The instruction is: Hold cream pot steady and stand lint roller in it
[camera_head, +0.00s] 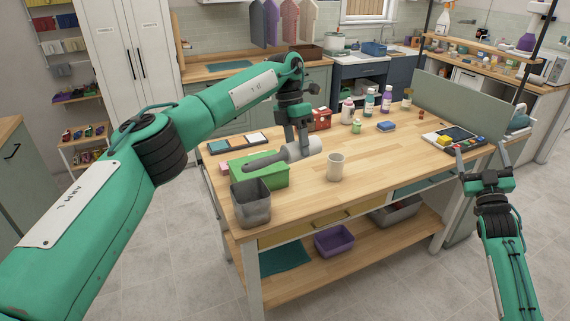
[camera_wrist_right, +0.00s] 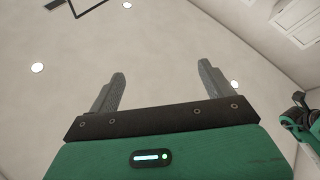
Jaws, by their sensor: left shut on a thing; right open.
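The cream pot (camera_head: 336,167) stands upright on the wooden table, with nothing seen sticking out of it. I cannot tell whether the roller touches the table. My right gripper (camera_head: 479,150) is open and empty, off the table's right front side. The right wrist view shows its two fingers (camera_wrist_right: 160,92) apart against the ceiling.
A green box (camera_head: 262,172) and a grey metal bin (camera_head: 251,205) stand left of the pot. The table right of the pot is clear.

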